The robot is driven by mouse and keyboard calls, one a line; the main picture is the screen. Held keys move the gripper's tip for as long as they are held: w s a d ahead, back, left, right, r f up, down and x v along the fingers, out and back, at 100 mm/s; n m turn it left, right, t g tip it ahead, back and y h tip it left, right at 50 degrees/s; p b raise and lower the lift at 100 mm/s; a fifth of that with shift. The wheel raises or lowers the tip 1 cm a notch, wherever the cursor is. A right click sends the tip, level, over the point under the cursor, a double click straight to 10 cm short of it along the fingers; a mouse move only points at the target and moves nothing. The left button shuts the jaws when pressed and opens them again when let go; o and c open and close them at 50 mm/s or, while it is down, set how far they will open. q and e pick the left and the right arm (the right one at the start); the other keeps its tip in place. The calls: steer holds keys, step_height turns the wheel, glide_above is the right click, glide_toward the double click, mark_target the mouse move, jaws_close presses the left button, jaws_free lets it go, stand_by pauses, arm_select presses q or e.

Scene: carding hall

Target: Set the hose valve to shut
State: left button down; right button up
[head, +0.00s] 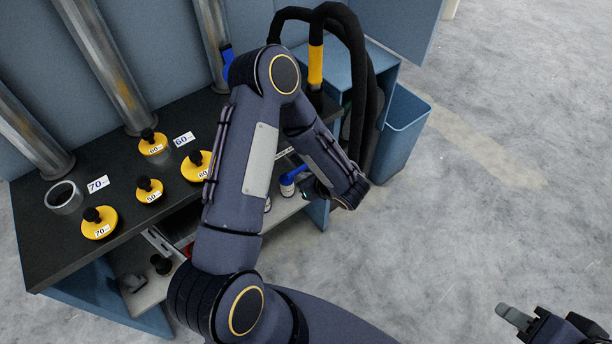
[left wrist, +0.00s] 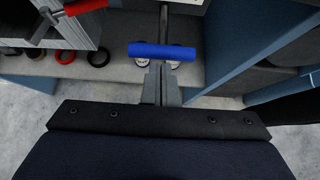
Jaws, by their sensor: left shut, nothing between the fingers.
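A blue bar-shaped handle (left wrist: 160,52) lies crosswise in the left wrist view, in line with a grey rod behind it. It looks like a valve lever, but I cannot tell its setting. My left gripper (left wrist: 161,72) is shut and empty, its fingertips right at the handle's near side; I cannot tell whether they touch. In the head view my left arm hides most of the area around this gripper. A blue part (head: 227,63) also shows by a pipe, partly behind my arm. My right gripper (head: 514,316) is at the lower right, over bare floor.
A dark bench (head: 60,240) carries several yellow knobbed discs and number labels. Black hoses (head: 345,50) arch behind my arm, near a blue bin (head: 402,130). In the wrist view a red-handled tool (left wrist: 85,6) and rings (left wrist: 66,57) show at left. Floor at right is clear.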

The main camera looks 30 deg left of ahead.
mark_target(297, 169)
arm_select(q)
steer(key=shift+a, duration=0.1)
steer(key=shift+w+a+f+b, duration=0.1)
steer(key=shift+w+a+b, duration=0.2)
steer(key=shift+a+b, duration=0.2)
steer(key=shift+w+a+b, duration=0.25)
steer(key=shift+a+b, duration=0.1)
steer(key=shift+a, duration=0.25)
steer(key=shift+w+a, duration=0.1)
steer(key=shift+a, duration=0.25)
steer(key=shift+a+r, duration=0.1)
steer(key=shift+r, duration=0.1)
